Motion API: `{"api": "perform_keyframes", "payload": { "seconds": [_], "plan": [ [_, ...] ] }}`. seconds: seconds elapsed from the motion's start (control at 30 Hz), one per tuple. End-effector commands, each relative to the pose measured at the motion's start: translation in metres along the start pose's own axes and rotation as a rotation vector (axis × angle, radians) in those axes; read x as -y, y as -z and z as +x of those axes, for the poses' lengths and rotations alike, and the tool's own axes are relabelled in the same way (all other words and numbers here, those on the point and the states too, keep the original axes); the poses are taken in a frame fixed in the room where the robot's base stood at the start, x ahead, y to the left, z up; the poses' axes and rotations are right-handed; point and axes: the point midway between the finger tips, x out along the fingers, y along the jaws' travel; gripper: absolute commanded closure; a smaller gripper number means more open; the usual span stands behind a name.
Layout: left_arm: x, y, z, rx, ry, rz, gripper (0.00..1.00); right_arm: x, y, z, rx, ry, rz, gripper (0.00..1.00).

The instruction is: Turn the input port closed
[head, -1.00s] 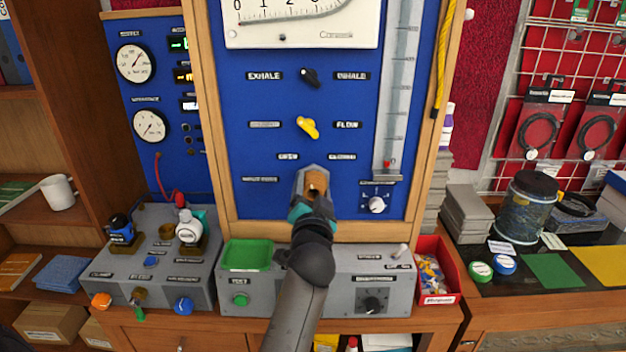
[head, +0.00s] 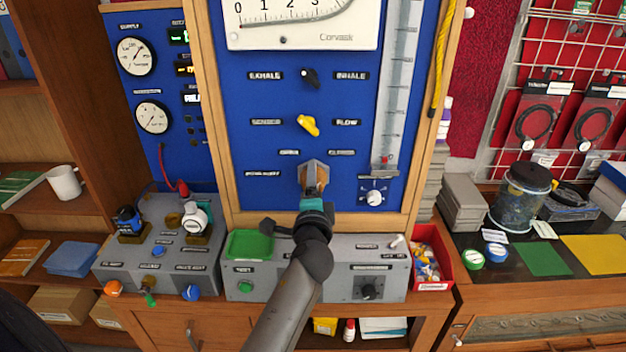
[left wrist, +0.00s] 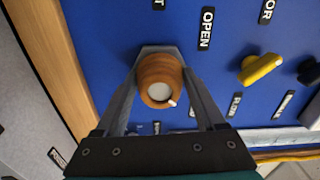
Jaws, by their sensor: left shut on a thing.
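The input port knob is a round orange-brown knob with a pale centre (left wrist: 158,93) on the blue panel (head: 250,110). A small pale mark shows on its rim, toward the lower right in the left wrist view. My left gripper (head: 313,175) reaches up to the panel and is shut on the knob, one finger at each side; both fingers show in the left wrist view (left wrist: 160,80). The OPEN label (left wrist: 206,28) is beside it; in the head view the CLOSED label (head: 342,153) is up and right of the knob. My right gripper is not in view.
A yellow handle (head: 308,125) and a black knob (head: 310,77) are above on the panel. A white dial knob (head: 375,197) is close at right. Below stand a grey box (head: 330,270) with a green tray (head: 249,245) and a red bin (head: 449,262).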

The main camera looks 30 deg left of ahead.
Motion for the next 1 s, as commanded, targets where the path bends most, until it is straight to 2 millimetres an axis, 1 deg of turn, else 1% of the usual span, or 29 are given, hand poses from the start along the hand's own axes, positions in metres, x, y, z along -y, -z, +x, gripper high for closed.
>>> {"api": "perform_keyframes", "payload": {
  "seconds": [0.03, 0.3, 0.77, 0.8, 1.0],
  "plan": [
    [0.0029, 0.0008, 0.0004, -0.003, 0.005, 0.022, 0.84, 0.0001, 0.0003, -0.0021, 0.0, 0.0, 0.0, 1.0],
    [0.0026, 0.0007, 0.0004, -0.002, 0.005, 0.087, 0.84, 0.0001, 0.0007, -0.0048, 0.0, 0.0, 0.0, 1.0],
    [0.0024, 0.0006, 0.0005, -0.001, 0.006, 0.099, 0.84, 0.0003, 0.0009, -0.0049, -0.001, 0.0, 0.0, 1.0],
    [0.0024, 0.0005, 0.0005, -0.001, 0.006, 0.099, 0.24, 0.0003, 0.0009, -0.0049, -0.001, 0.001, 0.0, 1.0],
    [0.0014, 0.0002, 0.0003, 0.0, 0.003, 0.097, 0.01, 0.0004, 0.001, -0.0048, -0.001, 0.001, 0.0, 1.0]
  ]
}}
